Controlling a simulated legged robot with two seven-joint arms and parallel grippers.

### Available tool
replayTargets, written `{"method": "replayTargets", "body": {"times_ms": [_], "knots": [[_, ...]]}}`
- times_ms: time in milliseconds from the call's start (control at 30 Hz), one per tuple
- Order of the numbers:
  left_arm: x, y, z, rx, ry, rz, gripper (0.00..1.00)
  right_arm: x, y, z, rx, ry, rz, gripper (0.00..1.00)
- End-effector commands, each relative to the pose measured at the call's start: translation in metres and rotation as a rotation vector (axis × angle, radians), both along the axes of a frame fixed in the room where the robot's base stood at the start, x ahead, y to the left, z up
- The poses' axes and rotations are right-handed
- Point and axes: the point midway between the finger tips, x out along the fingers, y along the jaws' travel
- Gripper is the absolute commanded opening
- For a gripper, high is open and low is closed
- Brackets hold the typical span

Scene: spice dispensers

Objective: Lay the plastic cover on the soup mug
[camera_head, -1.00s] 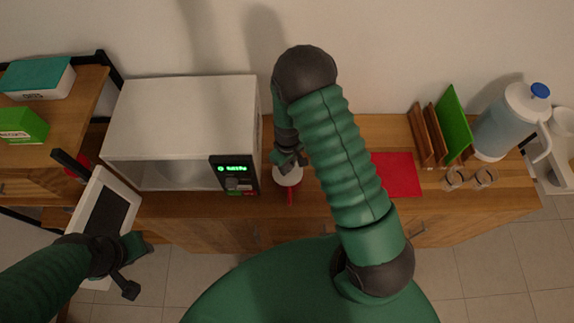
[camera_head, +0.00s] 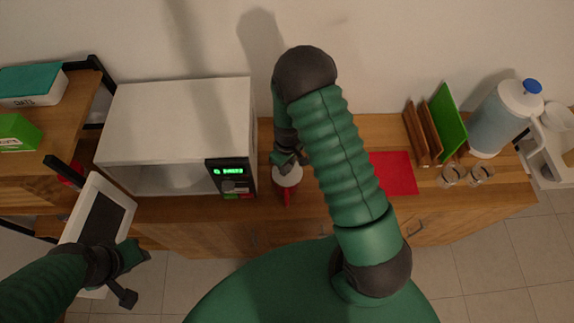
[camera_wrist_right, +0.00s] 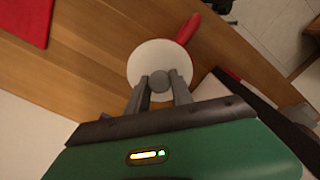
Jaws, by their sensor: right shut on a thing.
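The white round plastic cover (camera_wrist_right: 145,56) with a small grey knob (camera_wrist_right: 159,77) lies over the soup mug, whose red handle (camera_wrist_right: 187,28) sticks out beside it in the right wrist view. In the head view the cover (camera_head: 288,177) and the mug's red handle (camera_head: 286,195) show right of the microwave. My right gripper (camera_head: 288,160) is shut on the cover's knob, directly above the mug. The cover hides the mug's rim, so I cannot tell whether it rests fully on it. My left gripper (camera_head: 136,275) is open and empty near the microwave door.
The white microwave (camera_head: 180,115) stands left of the mug, its door (camera_head: 100,215) swung open toward me. A red mat (camera_head: 393,173), glass jars (camera_head: 452,176), boards (camera_head: 448,118) and a water jug (camera_head: 500,118) are to the right on the wooden counter (camera_head: 340,212).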

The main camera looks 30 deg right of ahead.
Motion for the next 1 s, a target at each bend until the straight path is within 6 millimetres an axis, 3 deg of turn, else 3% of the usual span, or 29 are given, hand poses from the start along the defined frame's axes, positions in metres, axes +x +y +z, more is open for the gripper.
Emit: {"method": "replayTargets", "body": {"times_ms": [933,967,1000], "knots": [[0.0,0.0,-0.004,0.0,0.0,0.0,0.36,-0.002,0.01,-0.008,0.004,0.008,0.001,0.0],[0.0,0.0,-0.004,0.0,0.0,0.0,0.36,-0.002,0.01,-0.008,0.005,0.008,0.001,0.31],[0.0,0.0,-0.004,0.0,0.0,0.0,0.36,-0.002,0.01,-0.008,0.005,0.008,0.001,0.36]]}}
